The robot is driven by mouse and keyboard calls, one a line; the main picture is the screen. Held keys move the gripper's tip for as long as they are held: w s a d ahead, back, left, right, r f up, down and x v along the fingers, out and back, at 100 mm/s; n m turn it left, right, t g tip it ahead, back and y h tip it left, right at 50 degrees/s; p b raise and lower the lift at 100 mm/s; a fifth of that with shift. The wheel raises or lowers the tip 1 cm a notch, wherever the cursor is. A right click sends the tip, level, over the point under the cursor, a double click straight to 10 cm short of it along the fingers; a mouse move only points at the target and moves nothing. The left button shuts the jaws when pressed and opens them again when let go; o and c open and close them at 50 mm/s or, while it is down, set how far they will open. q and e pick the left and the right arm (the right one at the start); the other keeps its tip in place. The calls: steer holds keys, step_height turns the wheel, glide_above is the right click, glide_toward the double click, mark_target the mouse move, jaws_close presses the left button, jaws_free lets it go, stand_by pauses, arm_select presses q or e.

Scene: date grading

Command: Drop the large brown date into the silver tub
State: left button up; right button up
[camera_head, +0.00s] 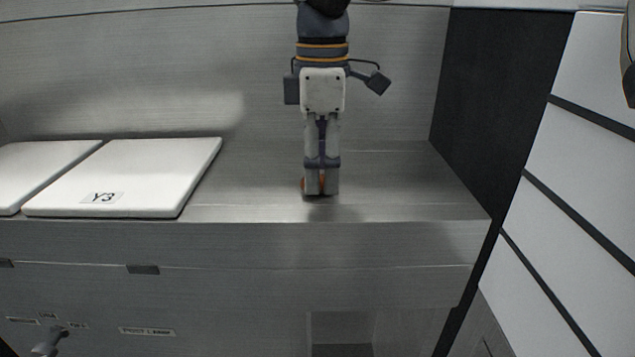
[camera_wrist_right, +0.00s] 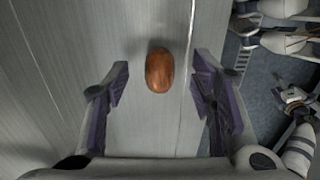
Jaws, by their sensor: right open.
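The large brown date (camera_wrist_right: 160,70) lies on the grey metal surface in the right wrist view, between and slightly beyond my right fingertips. In the head view only a bit of the date (camera_head: 305,185) shows beside the fingers; the rest is hidden behind them. My right gripper (camera_head: 321,191) points down over the date, open and with nothing held. My left gripper is not in view. I cannot make out a silver tub in either view.
A white board marked Y3 (camera_head: 140,165) lies at the left of the metal counter (camera_head: 245,200), with another white board (camera_head: 45,160) beside it. A dark panel (camera_head: 490,90) bounds the right. The counter around the gripper is clear.

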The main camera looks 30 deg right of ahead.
steer(key=shift+f, duration=0.9)
steer(key=c, duration=0.9)
